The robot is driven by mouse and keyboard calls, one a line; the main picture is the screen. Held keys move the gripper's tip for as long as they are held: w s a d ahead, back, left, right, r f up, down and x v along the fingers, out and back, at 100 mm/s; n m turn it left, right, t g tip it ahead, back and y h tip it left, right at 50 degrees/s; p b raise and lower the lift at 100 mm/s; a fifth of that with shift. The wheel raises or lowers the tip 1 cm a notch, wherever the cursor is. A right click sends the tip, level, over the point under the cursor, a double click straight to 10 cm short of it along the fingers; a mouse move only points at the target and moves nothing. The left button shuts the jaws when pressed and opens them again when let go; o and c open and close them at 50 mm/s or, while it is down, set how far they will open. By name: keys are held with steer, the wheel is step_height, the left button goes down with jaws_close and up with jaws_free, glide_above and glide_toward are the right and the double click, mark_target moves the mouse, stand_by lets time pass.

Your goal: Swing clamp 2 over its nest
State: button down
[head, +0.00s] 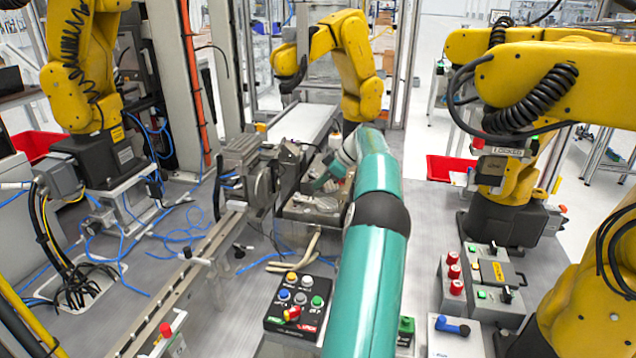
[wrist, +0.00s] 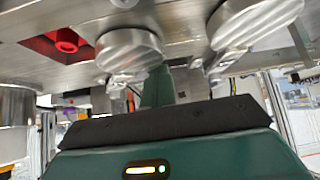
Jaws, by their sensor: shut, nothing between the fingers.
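My teal arm reaches away from me to a grey metal fixture (head: 312,207) in the middle of the cell. My gripper (head: 328,180) is at this fixture, small and partly hidden by the arm in the head view. In the wrist view my gripper (wrist: 157,88) shows as a narrow teal finger pair, shut and empty. It reaches up between a left round metal disc (wrist: 130,50) and a right round metal disc (wrist: 250,22), close to both. I cannot tell whether it touches either. No number is readable, so I cannot tell which part is clamp 2 or its nest.
A red part (wrist: 66,42) sits in a recess of the metal plate at upper left. Yellow robot arms stand left (head: 85,75), behind (head: 350,60) and right (head: 530,90). A button box (head: 298,300) and a control box (head: 490,275) stand nearer. Blue hoses lie on the deck.

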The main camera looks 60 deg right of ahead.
mark_target(328, 182)
steer(key=shift+s+d, duration=0.55)
steer(key=shift+d, duration=0.05)
steer(key=shift+s+d, duration=0.25)
steer(key=shift+d, duration=0.55)
steer(key=shift+s+d, duration=0.2)
steer(key=shift+d, duration=0.6)
steer(key=shift+s+d, duration=0.2)
steer(key=shift+a, duration=0.2)
